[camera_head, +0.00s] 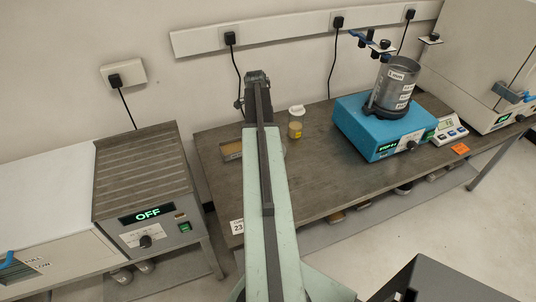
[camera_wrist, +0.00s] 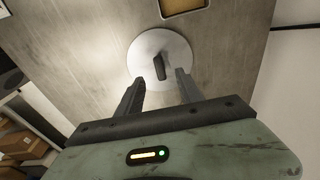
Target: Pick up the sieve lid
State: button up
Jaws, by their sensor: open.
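The sieve lid (camera_wrist: 140,52) is a pale round disc with a dark upright handle (camera_wrist: 160,67) at its middle. It lies flat on the brown bench top. My gripper (camera_wrist: 158,86) is open, its two fingers pointing towards the lid, one to each side of the handle in the picture. Nothing is between the fingers, and I cannot tell how far above the lid they are. In the camera_head view my arm hides most or all of the lid, and my gripper (camera_head: 257,80) shows dark at the far end of the arm.
On the bench (camera_head: 320,180), a shallow tray (camera_head: 231,150) and a capped jar (camera_head: 296,128) stand near my arm. A blue shaker (camera_head: 365,135) carries a sieve stack (camera_head: 392,87); a scale (camera_head: 449,130) is beside it. A hotplate (camera_head: 145,180) reading OFF stands left.

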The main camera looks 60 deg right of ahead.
jog(key=shift+s+d+f+b, duration=0.2)
jog(key=shift+d+f+b, duration=0.05)
jog(key=shift+f+b, duration=1.1)
jog(key=shift+s+d+f+b, duration=0.15)
jog(key=shift+d+f+b, duration=0.05)
jog(key=shift+f+b, duration=1.1)
jog(key=shift+s+d+f+b, duration=0.2)
jog(key=shift+d+f+b, duration=0.05)
jog(key=shift+f+b, duration=1.1)
jog(key=shift+r, duration=0.2)
grip_shut()
